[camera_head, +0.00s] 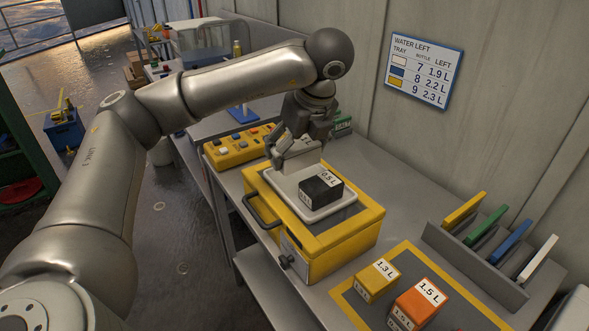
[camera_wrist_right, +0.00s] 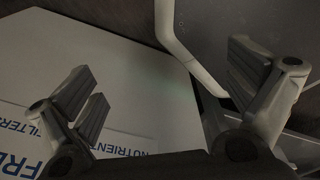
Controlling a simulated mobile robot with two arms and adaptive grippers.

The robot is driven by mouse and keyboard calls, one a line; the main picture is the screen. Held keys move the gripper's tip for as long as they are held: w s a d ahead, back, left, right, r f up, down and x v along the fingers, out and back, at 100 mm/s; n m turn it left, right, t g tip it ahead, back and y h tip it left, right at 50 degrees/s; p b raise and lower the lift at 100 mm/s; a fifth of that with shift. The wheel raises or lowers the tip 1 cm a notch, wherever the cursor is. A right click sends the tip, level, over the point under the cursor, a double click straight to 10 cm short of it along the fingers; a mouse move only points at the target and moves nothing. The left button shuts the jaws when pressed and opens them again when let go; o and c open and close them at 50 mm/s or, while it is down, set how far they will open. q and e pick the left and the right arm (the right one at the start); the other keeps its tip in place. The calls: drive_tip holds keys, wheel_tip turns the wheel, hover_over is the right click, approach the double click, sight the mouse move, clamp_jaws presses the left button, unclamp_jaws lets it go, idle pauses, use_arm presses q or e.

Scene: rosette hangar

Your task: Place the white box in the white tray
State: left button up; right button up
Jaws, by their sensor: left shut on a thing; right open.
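The white tray (camera_head: 340,205) sits on top of a yellow case (camera_head: 318,262). A black box (camera_head: 320,188) marked 0.5 L lies in its front part. My left gripper (camera_head: 290,140) points down over the tray's back left part, shut on the white box (camera_head: 298,156). The fingers hide much of this box, and I cannot tell whether it touches the tray. My right gripper (camera_wrist_right: 170,95) shows only in the right wrist view. It is open, with nothing between its fingers, near a white printed panel (camera_wrist_right: 110,60).
A yellow box (camera_head: 377,280) and an orange box (camera_head: 418,302) stand on a yellow-edged mat right of the case. A rack (camera_head: 470,262) of coloured plates is at the right. A yellow button panel (camera_head: 238,146) is behind left. A wall sign (camera_head: 424,72) hangs at the back.

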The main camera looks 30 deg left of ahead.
use_arm(q)
approach(297, 176)
wheel_tip(297, 176, up, 3)
drive_tip(key=s+a, duration=0.1)
drive_tip(key=s, duration=0.1)
drive_tip(key=w+f, duration=0.1)
drive_tip(key=a+f, duration=0.1)
drive_tip(key=w+a+f+p, duration=0.1)
drive_tip(key=shift+w+f, duration=0.35)
drive_tip(key=shift+w+a+f, duration=0.25)
drive_tip(key=shift+w+f, duration=0.05)
drive_tip(key=shift+f, duration=0.2)
drive_tip(key=f+p, duration=0.2)
drive_tip(key=f, duration=0.1)
drive_tip(key=shift+w+a+f, duration=0.1)
drive_tip(key=shift+w, duration=0.1)
drive_tip(key=shift+f, duration=0.45)
drive_tip(key=o, duration=1.1)
drive_tip(key=shift+r, duration=0.1)
use_arm(e)
drive_tip(key=r, duration=0.1)
drive_tip(key=w+r, duration=0.1)
drive_tip(key=shift+r, duration=0.35)
